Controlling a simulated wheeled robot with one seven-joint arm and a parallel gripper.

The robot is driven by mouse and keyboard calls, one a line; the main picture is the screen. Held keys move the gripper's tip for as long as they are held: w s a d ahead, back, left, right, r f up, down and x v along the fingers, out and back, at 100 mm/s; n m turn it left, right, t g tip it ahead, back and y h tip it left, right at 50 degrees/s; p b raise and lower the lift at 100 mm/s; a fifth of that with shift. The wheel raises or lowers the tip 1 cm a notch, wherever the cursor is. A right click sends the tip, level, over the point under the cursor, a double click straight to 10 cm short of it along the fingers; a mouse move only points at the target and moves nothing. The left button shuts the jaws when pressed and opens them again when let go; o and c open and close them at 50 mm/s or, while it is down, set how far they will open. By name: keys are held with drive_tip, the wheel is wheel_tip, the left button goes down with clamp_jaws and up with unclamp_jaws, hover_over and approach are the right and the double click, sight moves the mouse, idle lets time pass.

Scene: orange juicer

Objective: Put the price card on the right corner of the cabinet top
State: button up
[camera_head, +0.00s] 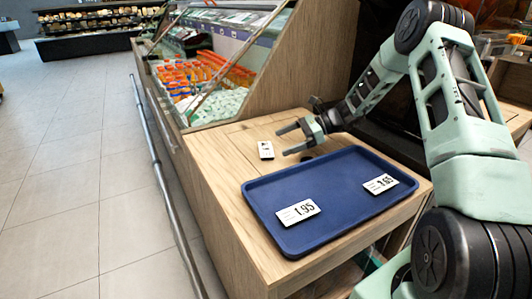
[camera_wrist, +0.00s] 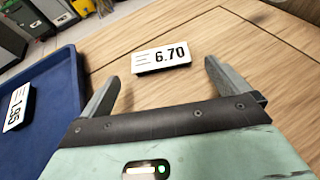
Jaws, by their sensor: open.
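A white price card reading 6.70 (camera_wrist: 161,56) lies on the wooden cabinet top (camera_wrist: 195,90), beyond my fingertips. In the head view the same card (camera_head: 266,150) lies left of the blue tray's far edge. My gripper (camera_head: 284,141) is open and empty, low over the cabinet top and just right of that card. In the wrist view its two fingers (camera_wrist: 160,72) spread apart with the card slightly ahead of the gap. Two more price cards lie in the tray: one reading 1.95 (camera_head: 298,212) at left and one (camera_head: 381,184) at right.
The blue tray (camera_head: 335,222) covers much of the near cabinet top. A glass-fronted chilled case (camera_head: 215,65) with bottles stands behind the cabinet. A metal rail (camera_head: 158,165) runs along the left side, with open tiled floor (camera_head: 75,170) beyond.

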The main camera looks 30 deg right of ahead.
sight(266, 149)
drive_tip(key=b+x, duration=0.1)
drive_tip(key=x, duration=0.4)
drive_tip(key=shift+f, duration=0.2)
drive_tip(key=c, duration=0.9)
drive_tip(key=shift+r, duration=0.15)
drive_tip(key=shift+c, duration=0.2)
